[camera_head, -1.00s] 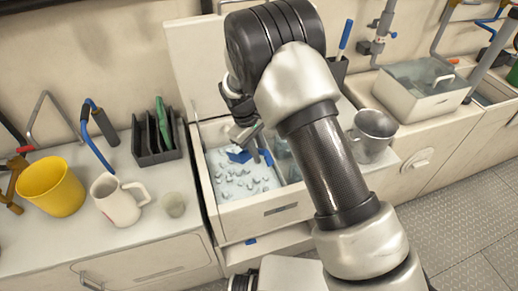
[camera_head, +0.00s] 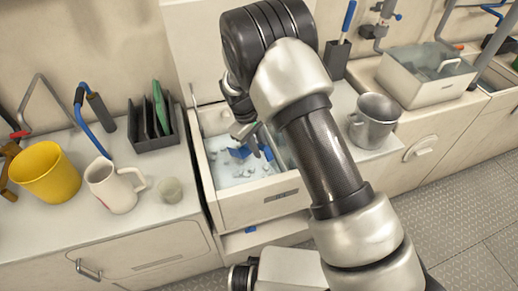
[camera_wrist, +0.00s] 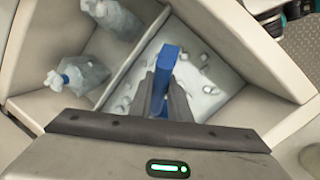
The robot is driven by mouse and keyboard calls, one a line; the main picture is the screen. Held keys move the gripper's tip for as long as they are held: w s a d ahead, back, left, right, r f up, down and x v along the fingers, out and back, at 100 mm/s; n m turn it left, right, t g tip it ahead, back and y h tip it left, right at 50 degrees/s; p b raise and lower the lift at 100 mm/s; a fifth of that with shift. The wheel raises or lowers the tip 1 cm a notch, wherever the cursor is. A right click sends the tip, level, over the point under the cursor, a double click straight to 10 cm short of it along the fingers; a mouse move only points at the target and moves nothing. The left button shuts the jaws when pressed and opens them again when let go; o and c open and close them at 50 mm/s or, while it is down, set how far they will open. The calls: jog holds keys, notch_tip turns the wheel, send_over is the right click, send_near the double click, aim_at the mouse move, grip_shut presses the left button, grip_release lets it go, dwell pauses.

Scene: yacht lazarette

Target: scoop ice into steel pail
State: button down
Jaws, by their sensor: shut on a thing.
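The steel pail (camera_head: 374,120) stands upright on the counter to the right of the open ice chest (camera_head: 257,205). White ice (camera_head: 228,172) with loose cubes lies in the chest's left compartment, and it also shows in the wrist view (camera_wrist: 215,85). My gripper (camera_head: 254,138) is over that compartment, shut on a blue scoop (camera_head: 238,153). In the wrist view the blue scoop (camera_wrist: 165,65) sits between the two fingers (camera_wrist: 163,92) and points down at the ice. The arm hides part of the chest. I cannot tell whether the scoop holds ice.
Bagged items (camera_wrist: 80,75) lie in the chest's other compartment, past a divider.

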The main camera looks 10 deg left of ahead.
jog(key=d+p+v, duration=0.2)
jog(key=p+v, duration=0.5)
jog(key=v, duration=0.4)
jog(key=w+d+r+p+v, duration=0.1)
jog(key=d+p+v, duration=0.2)
jog(key=p+v, duration=0.4)
jog(key=v, duration=0.4)
jog(key=shift+r, duration=0.35)
